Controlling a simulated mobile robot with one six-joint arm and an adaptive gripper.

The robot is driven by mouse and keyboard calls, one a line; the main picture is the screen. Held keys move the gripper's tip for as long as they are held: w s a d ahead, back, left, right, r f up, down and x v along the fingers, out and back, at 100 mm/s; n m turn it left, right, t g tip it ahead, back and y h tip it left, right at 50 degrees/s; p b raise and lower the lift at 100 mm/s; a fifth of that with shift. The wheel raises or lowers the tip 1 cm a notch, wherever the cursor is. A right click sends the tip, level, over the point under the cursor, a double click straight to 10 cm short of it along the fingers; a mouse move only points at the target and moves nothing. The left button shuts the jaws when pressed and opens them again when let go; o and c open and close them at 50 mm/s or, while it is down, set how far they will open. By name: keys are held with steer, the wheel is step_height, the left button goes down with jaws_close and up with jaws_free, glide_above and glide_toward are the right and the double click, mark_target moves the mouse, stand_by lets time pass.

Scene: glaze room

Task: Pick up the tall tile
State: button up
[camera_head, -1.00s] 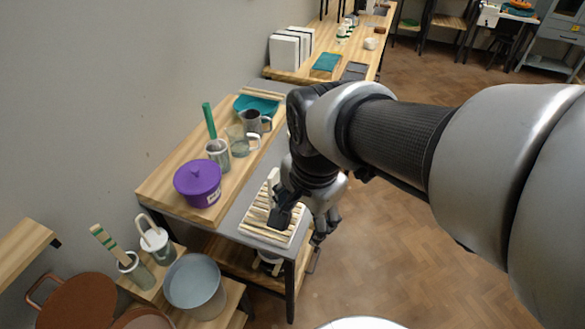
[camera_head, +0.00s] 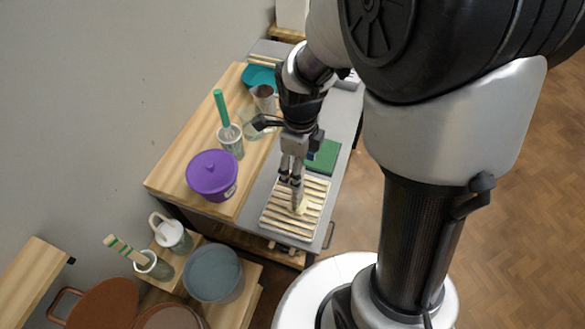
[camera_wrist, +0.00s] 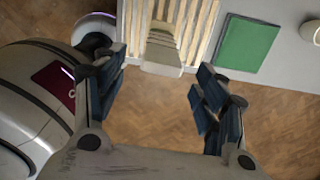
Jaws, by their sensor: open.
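The tall tile (camera_wrist: 163,52) is a pale cream piece on the slatted wooden rack (camera_wrist: 206,22), seen from above in the wrist view. My gripper (camera_wrist: 160,68) is open and empty, with one finger to each side of the tile's near end in that picture. I cannot tell how far above or beside the tile the fingertips are. In the head view my gripper (camera_head: 296,184) points down over the rack (camera_head: 312,222). There it hides most of the tile, and only a pale bit (camera_head: 299,206) shows below the fingers.
A green flat block (camera_head: 323,155) lies on the grey counter beside the rack; it also shows in the wrist view (camera_wrist: 247,43). A purple lidded pot (camera_head: 211,177), a cup with a green-handled tool (camera_head: 230,138) and a jug (camera_head: 263,98) stand left on the wooden board.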

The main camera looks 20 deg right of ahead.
step_height(320, 180, down, 8)
steer(key=b, duration=0.2)
steer(key=shift+f+b, duration=0.25)
steer(key=shift+b, duration=0.1)
steer(key=shift+c, duration=0.4)
steer(key=shift+w, duration=0.1)
jaws_close()
